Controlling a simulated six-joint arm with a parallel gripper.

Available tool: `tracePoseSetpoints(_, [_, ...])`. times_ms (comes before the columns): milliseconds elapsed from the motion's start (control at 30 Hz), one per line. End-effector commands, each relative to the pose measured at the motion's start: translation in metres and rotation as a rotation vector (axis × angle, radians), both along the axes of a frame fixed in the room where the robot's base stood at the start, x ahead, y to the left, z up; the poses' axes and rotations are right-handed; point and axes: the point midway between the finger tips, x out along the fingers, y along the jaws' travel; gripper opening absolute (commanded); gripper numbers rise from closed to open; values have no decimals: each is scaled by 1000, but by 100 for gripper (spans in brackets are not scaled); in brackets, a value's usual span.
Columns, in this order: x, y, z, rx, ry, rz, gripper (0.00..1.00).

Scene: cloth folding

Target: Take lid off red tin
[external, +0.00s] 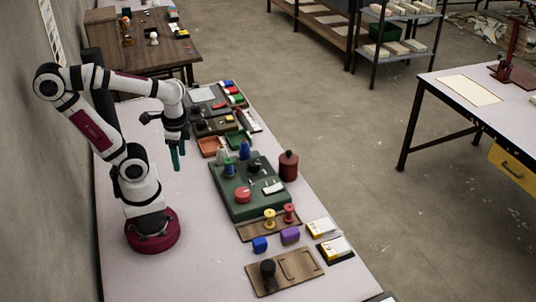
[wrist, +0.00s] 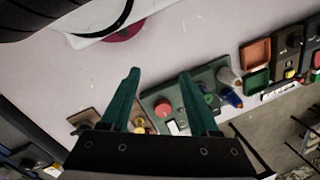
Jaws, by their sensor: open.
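The red tin (external: 288,168) is a dark red cylinder standing upright at the right edge of the green board. Its lid (external: 288,156) sits on top with a small dark knob. I cannot make out the tin in the wrist view; my gripper body may hide it. My gripper (external: 176,157) hangs above the table, left of the green board and well apart from the tin. In the wrist view my gripper (wrist: 159,74) has its green fingers spread wide with nothing between the tips.
Yellow and red spools (external: 269,219), blue and purple blocks and a wooden board (external: 284,272) lie nearer. Trays (external: 211,146) stand farther back. The table's left side is clear.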

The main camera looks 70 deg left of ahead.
Motion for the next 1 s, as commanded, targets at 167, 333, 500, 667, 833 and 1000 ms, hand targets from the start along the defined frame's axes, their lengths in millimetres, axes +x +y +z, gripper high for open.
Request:
tracePoseSetpoints(167, [0,0,0,0,0,0,62])
tracePoseSetpoints(333, [85,-5,22,-113,-76,55,62])
tracePoseSetpoints(500, [240,33,33,-258,-274,146,62])
tracePoseSetpoints(667, [311,73,27,-296,-392,190,62])
tracePoseSetpoints(833, [330,73,-7,-299,-403,193,62])
tracePoseSetpoints(1000, [347,67,-51,-299,-402,192,62])
